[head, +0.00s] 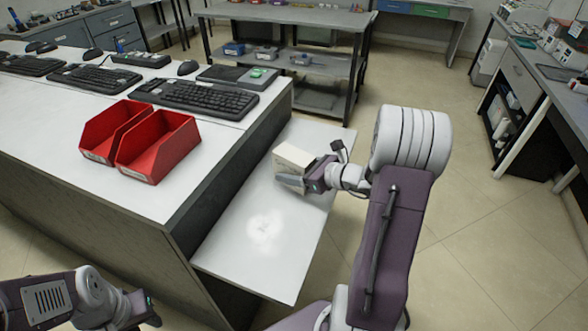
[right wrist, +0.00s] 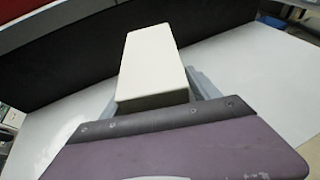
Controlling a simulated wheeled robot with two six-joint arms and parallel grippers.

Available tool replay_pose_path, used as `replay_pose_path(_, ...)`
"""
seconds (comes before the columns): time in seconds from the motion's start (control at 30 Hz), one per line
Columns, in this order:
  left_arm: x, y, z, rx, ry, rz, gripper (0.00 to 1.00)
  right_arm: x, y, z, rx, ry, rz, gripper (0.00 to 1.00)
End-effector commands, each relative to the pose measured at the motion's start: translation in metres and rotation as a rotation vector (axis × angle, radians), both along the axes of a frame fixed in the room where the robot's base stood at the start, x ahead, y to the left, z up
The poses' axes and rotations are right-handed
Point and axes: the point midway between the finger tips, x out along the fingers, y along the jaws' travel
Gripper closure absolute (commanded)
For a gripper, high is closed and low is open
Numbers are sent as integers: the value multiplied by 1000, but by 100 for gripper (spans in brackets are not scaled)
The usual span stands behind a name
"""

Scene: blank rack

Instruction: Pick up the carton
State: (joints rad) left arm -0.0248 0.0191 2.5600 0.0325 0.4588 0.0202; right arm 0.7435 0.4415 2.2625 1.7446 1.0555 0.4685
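The carton, a plain cream-white box (head: 293,156), is at the far part of the low white shelf surface beside the desk. My right gripper (head: 291,181) reaches it from the right, with its grey fingers along the carton's sides. In the right wrist view the carton (right wrist: 152,65) fills the space between the two fingers, which appear shut on it. Its lower part is hidden, and I cannot tell whether it touches the surface. My left gripper (head: 143,306) is at the bottom left, away from the carton; its fingers are unclear.
The low white surface (head: 265,235) is otherwise clear. The desk's dark side panel (head: 240,165) rises along its left. Two red bins (head: 158,148) and several keyboards (head: 195,97) are on the desk. A dark-framed rack (head: 290,65) stands behind. Open floor (head: 475,240) lies right.

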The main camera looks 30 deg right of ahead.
Motion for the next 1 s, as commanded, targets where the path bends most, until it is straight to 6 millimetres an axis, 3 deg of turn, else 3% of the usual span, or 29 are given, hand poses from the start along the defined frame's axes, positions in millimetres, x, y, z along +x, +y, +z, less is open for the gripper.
replay_pose_path(0.03,0,0,0,0,0,0,67,0,0,0,0,0,0,47)
replay_pose_path(0.2,0,0,0,0,0,0,67,0,0,0,0,0,0,89)
replay_pose_path(0.47,0,0,1,0,0,0,67,0,0,2,0,0,0,89)
replay_pose_path(0.57,0,0,5,0,0,0,67,0,0,12,-3,-2,2,89)
replay_pose_path(0.73,0,0,15,0,0,0,67,0,0,44,-4,-4,1,89)
replay_pose_path(1.0,0,0,30,0,0,0,67,-20,-57,79,-3,-2,-6,89)
